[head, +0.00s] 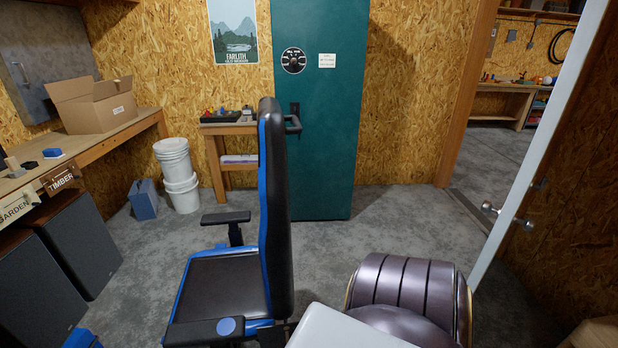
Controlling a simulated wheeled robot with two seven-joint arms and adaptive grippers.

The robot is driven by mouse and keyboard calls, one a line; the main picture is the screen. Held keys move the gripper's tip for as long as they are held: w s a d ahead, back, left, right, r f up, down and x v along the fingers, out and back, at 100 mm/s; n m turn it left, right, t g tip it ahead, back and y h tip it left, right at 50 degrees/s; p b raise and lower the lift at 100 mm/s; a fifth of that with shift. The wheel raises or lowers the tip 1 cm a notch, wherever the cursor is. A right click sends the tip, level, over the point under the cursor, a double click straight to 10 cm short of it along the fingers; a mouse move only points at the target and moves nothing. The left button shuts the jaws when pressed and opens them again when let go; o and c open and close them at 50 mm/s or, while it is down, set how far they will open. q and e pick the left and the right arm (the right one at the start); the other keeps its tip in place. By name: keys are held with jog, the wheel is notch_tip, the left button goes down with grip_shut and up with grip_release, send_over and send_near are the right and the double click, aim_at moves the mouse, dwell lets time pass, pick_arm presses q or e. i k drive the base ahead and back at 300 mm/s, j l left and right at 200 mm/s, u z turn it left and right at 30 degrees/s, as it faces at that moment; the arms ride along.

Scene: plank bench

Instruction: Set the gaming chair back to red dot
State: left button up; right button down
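The gaming chair (225,285) is black with blue edges and stands on the grey floor just ahead of me, left of centre. Its tall backrest (277,200) is upright at the right of the seat, seen nearly edge-on, and the seat extends to the left. One armrest (226,219) is on the far side, and the near armrest (205,331) has a blue round spot. The chair's base is hidden below the seat and the frame edge. No red dot is visible on the floor. Neither of my grippers is in view.
A teal cabinet (325,150) and small bench (230,128) stand behind the chair. White buckets (175,160) and a workbench (100,140) are at left. An open door (575,190) is at right. Floor beyond the padded seat is clear.

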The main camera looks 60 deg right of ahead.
aim_at(274, 241)
jog(key=k+l+z, duration=0.1)
jog(key=l+z, duration=0.2)
jog(key=l, duration=0.2)
jog(key=l+z, duration=0.3)
jog(key=l, duration=0.25)
jog(key=k+l+z, duration=0.2)
jog(key=l, duration=0.2)
jog(key=l+z, duration=0.2)
jog(key=l, duration=0.2)
